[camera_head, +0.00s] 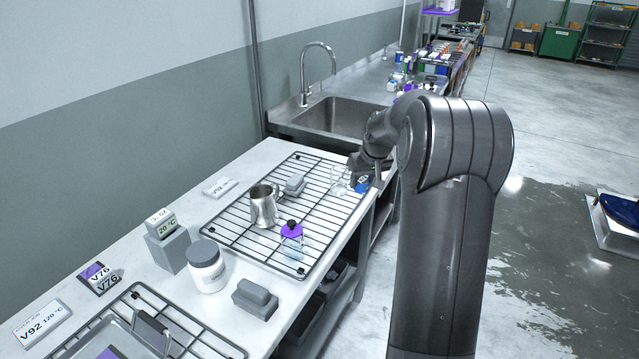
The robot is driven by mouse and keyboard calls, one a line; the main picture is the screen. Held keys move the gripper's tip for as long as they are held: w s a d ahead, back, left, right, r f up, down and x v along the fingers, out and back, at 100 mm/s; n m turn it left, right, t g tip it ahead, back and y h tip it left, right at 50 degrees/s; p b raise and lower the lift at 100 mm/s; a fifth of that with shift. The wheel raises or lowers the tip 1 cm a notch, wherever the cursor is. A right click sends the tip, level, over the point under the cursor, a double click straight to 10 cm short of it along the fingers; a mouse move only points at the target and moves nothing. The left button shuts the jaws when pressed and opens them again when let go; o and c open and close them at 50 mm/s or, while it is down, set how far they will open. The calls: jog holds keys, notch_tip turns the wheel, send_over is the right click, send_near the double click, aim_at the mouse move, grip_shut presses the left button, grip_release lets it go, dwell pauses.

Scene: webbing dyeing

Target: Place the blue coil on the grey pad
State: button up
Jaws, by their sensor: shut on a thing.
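My gripper (363,179) is at the right edge of the wire rack, low over the counter's front side. It is shut on a small blue thing (362,185), which I take for the blue coil; its shape is mostly hidden. Two low grey blocks could be the grey pad: one (295,184) lies on the rack, left of my gripper, and another (256,297) lies on the counter near the front edge. I cannot tell which is the pad. The fingertips are too small to see clearly.
The wire rack (242,224) holds a metal jug (263,206), a purple-topped bottle (291,238) and clear glassware (339,181) beside my gripper. A white jar (206,267) stands on the counter. A sink (340,117) lies behind. A dark blue thing (622,208) sits far right.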

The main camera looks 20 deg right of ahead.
jog(key=w+a+r+n, duration=0.1)
jog(key=w+a+r, duration=0.1)
jog(key=w+a, duration=0.3)
jog(key=w+a+r+n, duration=0.1)
jog(key=w+a+r, duration=0.1)
jog(key=w, duration=0.5)
send_over(289, 182)
jog(key=s, duration=0.1)
jog(key=shift+y, duration=0.3)
notch_tip(289, 182, down, 7)
jog(key=shift+s+d, duration=0.15)
jog(key=shift+f, duration=2)
jog(key=o, duration=1)
jog(key=shift+f, duration=0.1)
jog(key=shift+c, duration=0.2)
